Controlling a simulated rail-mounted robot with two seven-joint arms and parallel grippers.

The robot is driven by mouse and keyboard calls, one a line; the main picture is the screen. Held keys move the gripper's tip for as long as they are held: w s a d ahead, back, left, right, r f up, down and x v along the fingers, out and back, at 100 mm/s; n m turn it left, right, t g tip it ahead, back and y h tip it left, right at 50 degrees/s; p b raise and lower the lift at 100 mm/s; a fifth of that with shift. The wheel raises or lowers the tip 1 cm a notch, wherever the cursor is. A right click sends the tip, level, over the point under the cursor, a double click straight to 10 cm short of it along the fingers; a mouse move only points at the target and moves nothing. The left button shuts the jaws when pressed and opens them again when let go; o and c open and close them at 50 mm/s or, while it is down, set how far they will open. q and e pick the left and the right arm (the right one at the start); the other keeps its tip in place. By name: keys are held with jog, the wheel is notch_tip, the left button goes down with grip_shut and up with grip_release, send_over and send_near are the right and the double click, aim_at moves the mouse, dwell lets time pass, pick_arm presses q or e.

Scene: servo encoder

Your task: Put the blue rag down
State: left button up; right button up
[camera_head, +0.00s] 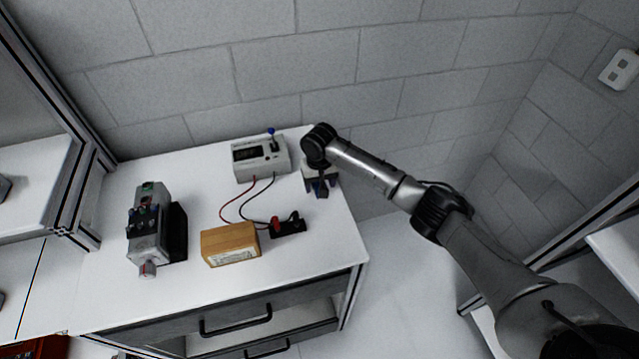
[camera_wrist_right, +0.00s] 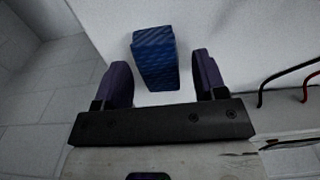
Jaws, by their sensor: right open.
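The blue rag (camera_wrist_right: 155,57) shows in the right wrist view as a folded, patterned blue block. It lies on the white tabletop (camera_wrist_right: 105,20) between and just beyond my fingertips, with a gap on each side. My right gripper (camera_wrist_right: 163,75) is open, its two dark purple fingers apart. In the head view the right gripper (camera_head: 321,186) is over the right side of the table, beside the grey meter box. The rag is mostly hidden there by the gripper and wrist. My left gripper is not in view.
A grey meter box (camera_head: 261,160) with red and black leads stands at the back. A cardboard box (camera_head: 230,244), a black terminal block (camera_head: 287,228) and a grey servo device (camera_head: 150,228) stand farther left and front. The table's right edge is close to my gripper.

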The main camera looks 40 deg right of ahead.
notch_tip(320, 180, up, 12)
jog(key=p, duration=0.1)
jog(key=shift+p, duration=0.35)
dwell(0.6)
